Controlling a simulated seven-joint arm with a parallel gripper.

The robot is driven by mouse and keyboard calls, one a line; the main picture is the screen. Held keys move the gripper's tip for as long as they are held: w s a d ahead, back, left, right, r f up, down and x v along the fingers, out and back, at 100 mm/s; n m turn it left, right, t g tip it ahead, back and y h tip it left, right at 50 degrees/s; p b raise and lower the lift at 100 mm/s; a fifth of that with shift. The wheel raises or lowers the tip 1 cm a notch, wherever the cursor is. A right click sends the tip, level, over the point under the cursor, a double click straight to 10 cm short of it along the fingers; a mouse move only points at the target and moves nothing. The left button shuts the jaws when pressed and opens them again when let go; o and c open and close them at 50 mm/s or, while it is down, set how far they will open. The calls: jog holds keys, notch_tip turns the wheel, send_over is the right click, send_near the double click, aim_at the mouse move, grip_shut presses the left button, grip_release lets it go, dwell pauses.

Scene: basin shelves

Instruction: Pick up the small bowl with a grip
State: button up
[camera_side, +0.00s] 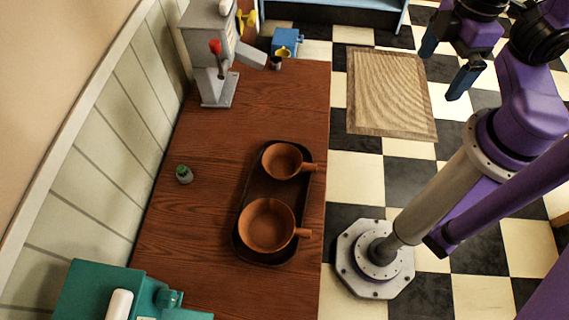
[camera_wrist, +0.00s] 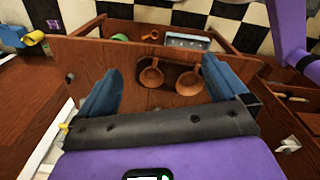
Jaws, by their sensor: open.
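The small bowl (camera_side: 283,160), brown-orange with a short handle pointing right, sits upright at the far end of a dark oval tray (camera_side: 245,208). A larger bowl (camera_side: 267,226) of the same colour, also with a handle, sits at the near end. My gripper (camera_side: 447,68) is open and empty, up at the upper right over the floor, well apart from the tray. In the wrist view, two handled bowls, one on the left (camera_wrist: 152,76) and one on the right (camera_wrist: 188,83), show beyond my open fingers (camera_wrist: 162,76); I cannot tell which is smaller.
The tray lies near the right edge of a wooden counter (camera_side: 200,225). A grey machine with a red knob (camera_side: 215,47) stands at the back, a teal machine (camera_side: 90,292) at the front. A small green-topped jar (camera_side: 184,175) stands left of the tray. Counter space around it is clear.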

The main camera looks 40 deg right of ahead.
jog(key=w+a+f+m+t+y, duration=0.1)
jog(key=w+a+f+m+y, duration=0.1)
jog(key=a+f, duration=0.8)
jog(key=w+a+f+m+t+y, duration=0.1)
jog(key=w+a+f+m+y, duration=0.15)
jog(key=a+f, duration=0.7)
jog(key=m+t+y, duration=0.1)
jog(key=m+t, duration=0.1)
jog(key=t, duration=0.4)
send_near(312, 166)
jog(key=a, duration=0.2)
jog(key=a+f, duration=0.1)
jog(key=a, duration=0.1)
jog(key=w+a+f, duration=0.1)
jog(key=a, duration=0.1)
jog(key=shift+a, duration=0.35)
jog(key=d+f+n+t+y, duration=0.2)
jog(key=d+y, duration=0.1)
jog(key=d, duration=0.3)
jog(key=shift+w+d+x, duration=0.1)
jog(key=shift+w+x, duration=0.05)
jog(key=shift+x, duration=1.85)
jog(key=shift+w+d+x, duration=0.15)
jog(key=shift+x, duration=1.85)
jog(key=shift+r, duration=0.15)
grip_shut()
